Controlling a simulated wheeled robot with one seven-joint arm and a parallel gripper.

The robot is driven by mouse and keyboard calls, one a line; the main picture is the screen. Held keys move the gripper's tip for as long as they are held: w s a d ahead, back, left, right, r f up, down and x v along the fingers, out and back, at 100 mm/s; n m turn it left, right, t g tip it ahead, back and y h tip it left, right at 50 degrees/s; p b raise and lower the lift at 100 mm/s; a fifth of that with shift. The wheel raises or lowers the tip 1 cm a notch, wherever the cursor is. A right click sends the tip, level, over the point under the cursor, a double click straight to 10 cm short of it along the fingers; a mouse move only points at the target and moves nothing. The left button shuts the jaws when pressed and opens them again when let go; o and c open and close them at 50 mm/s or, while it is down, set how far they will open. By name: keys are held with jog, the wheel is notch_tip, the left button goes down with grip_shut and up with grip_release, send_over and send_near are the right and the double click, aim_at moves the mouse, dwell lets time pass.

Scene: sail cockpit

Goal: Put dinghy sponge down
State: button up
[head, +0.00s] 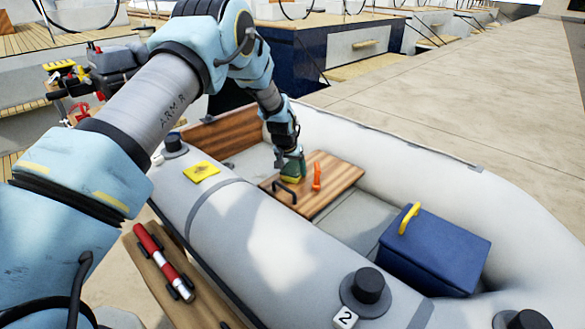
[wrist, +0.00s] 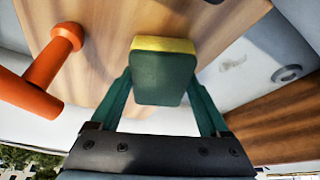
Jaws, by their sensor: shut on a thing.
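The dinghy sponge (wrist: 163,78) is a green block with a yellow face, seen large in the wrist view. It also shows in the head view (head: 291,175), low over or on the wooden thwart (head: 338,178) of the grey dinghy. My gripper (wrist: 163,95) is shut on the sponge, with a green finger at each side of it. The yellow face is turned toward the wood. I cannot tell whether the sponge touches the wood. In the head view my gripper (head: 290,158) comes down from above onto the thwart.
An orange handle-like object (head: 316,177) stands on the thwart just right of the sponge. A dark curved handle (head: 286,190) is in front. A blue box (head: 434,250) with a yellow handle sits in the dinghy. A yellow patch (head: 201,171) lies on the near tube.

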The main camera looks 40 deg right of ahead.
jog(key=shift+f, duration=0.1)
jog(key=o, duration=1.2)
jog(key=shift+c, duration=0.2)
jog(key=shift+r, duration=0.25)
jog(key=b+v, duration=0.1)
jog(key=v, duration=1)
jog(key=shift+a+r, duration=0.15)
jog(key=shift+r, duration=0.2)
jog(key=shift+s, duration=0.1)
